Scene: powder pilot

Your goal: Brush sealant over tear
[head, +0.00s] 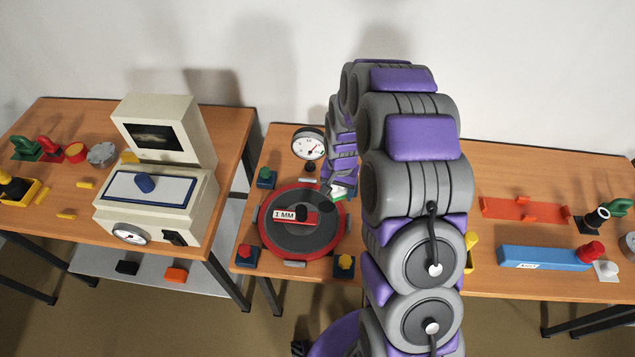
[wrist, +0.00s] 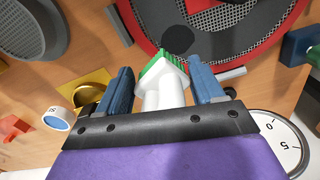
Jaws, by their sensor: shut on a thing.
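A round sieve with a red rim (head: 344,226) and a dark grey mesh lies on the middle table, with a "1 MM" label across it. It also shows at the top of the wrist view, its red rim (wrist: 137,22) around grey mesh with a dark round patch (wrist: 178,39). My gripper (wrist: 162,86) is shut on a white brush (wrist: 163,96) with green bristles. The bristles point toward the sieve rim, close to the dark patch; I cannot tell whether they touch. In the head view my gripper (head: 338,188) is at the sieve's upper right edge, partly hidden by my arm.
A dial gauge (head: 309,144) stands behind the sieve. Coloured corner blocks, such as the green one (head: 266,178) and red one (head: 246,256), surround it. A beige machine (head: 160,170) stands on the left table. A blue box (head: 545,258) and a red tray (head: 525,210) lie at right.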

